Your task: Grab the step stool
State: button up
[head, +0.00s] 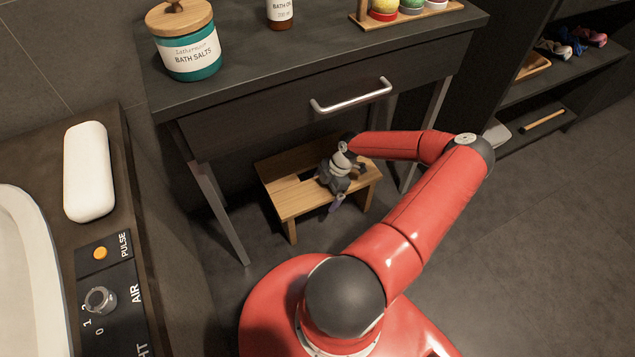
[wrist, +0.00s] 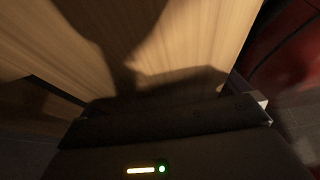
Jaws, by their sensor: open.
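The step stool (head: 290,203) is a low, light wooden stool with a slot in its top, standing on the dark floor under the vanity drawer. My gripper (head: 337,203) is open at the stool's front edge, right of its middle, pointing down. The stool's pale wood (wrist: 160,45) fills much of the wrist view, very close, with a dark shadow on it. My gripper's dark body covers the bottom of that view. The fingertips are too small and dark to tell whether they touch the wood. My arm hides part of the stool's back right.
The vanity (head: 270,105) with a silver drawer handle (head: 350,95) overhangs the stool, and its metal legs (head: 215,205) flank it. A bathtub edge (head: 150,240) lies at left, and an open shelf (head: 545,85) at right. Open floor (head: 540,230) lies at right.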

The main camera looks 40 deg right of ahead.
jog(key=c, duration=1.8)
jog(key=shift+w+r, duration=0.1)
jog(key=shift+r, duration=0.1)
